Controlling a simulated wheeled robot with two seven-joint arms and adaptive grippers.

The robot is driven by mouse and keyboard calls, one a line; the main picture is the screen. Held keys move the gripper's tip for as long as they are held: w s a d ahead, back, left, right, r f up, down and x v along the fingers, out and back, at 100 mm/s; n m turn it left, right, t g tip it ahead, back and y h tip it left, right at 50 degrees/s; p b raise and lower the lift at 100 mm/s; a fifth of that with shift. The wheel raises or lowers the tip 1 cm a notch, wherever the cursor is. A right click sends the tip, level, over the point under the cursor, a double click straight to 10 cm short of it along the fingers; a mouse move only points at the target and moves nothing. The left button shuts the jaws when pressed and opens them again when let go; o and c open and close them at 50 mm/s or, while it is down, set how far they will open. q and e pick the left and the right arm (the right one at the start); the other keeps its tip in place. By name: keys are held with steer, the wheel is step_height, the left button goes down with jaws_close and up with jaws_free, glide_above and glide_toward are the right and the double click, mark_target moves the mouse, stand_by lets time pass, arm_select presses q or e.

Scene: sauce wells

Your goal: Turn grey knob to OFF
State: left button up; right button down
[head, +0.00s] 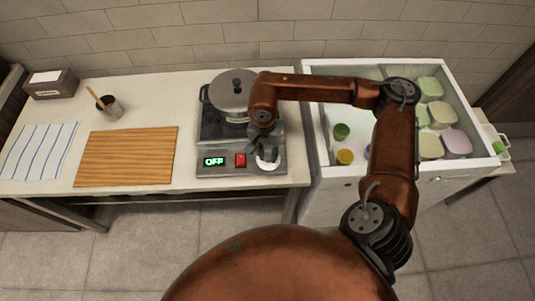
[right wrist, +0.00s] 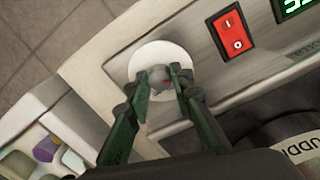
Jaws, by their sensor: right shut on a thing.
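The grey knob (right wrist: 160,82) sits on a round white plate (right wrist: 150,58) at the right end of the cooker's front panel. My right gripper (right wrist: 164,75) is shut on the knob, its two dark green fingers on either side of it in the right wrist view. The fingers and arm hide much of the knob in the head view, so its pointer angle is hard to read. The cooker's green display (head: 214,161) appears to read OFF. A red rocker switch (head: 240,160) lies between display and knob. My left gripper is not in view.
A lidded grey pot (head: 228,92) stands on the cooker (head: 208,132). Left of it are a wooden board (head: 125,157), a striped cloth (head: 38,150), and a dark cup (head: 109,107) with a stick. On the right, a white-walled bin (head: 467,118) holds several coloured containers.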

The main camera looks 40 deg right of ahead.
mark_target(266, 156)
steer(key=c, duration=1.7)
jaws_free()
steer(key=shift+r, duration=0.1)
steer(key=r, duration=1.2)
steer(key=shift+w+a, duration=0.15)
steer(key=shift+w, duration=0.1)
steer(key=shift+f, duration=0.1)
